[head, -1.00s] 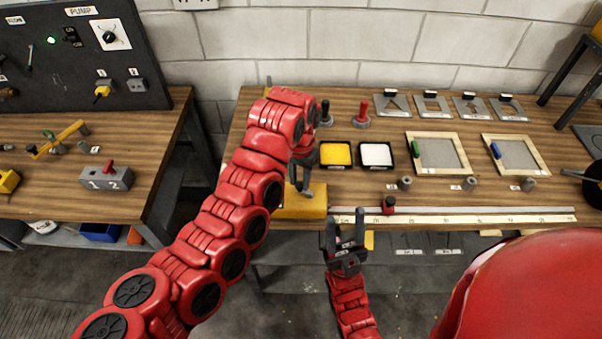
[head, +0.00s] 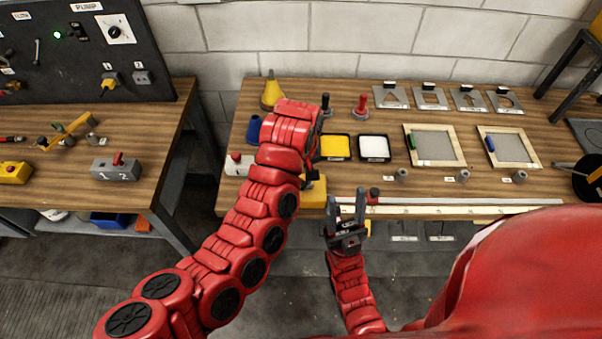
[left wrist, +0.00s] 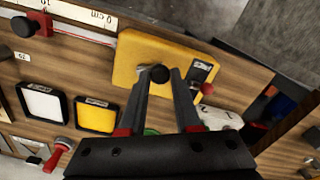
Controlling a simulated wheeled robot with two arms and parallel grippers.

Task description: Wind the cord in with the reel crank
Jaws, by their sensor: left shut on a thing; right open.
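The yellow reel box (head: 314,194) stands at the front edge of the bench, partly hidden by my left arm. In the left wrist view the yellow box (left wrist: 150,47) shows a dark round crank knob (left wrist: 160,73). My left gripper (left wrist: 161,80) is shut on this knob, with a finger at each side. A thin red cord (left wrist: 85,34) runs between the box and a red slider with a black knob (left wrist: 28,25). The slider also shows in the head view (head: 373,196) at the ruler's left part. My right gripper (head: 346,216) is open and empty before the bench edge.
Yellow (head: 334,147) and white (head: 373,148) trays lie behind the ruler (head: 470,210). Two framed screens (head: 434,146) lie further right. Red (head: 361,106) and black handles stand behind the trays. A second bench (head: 60,180) with a control panel stands left, across a gap.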

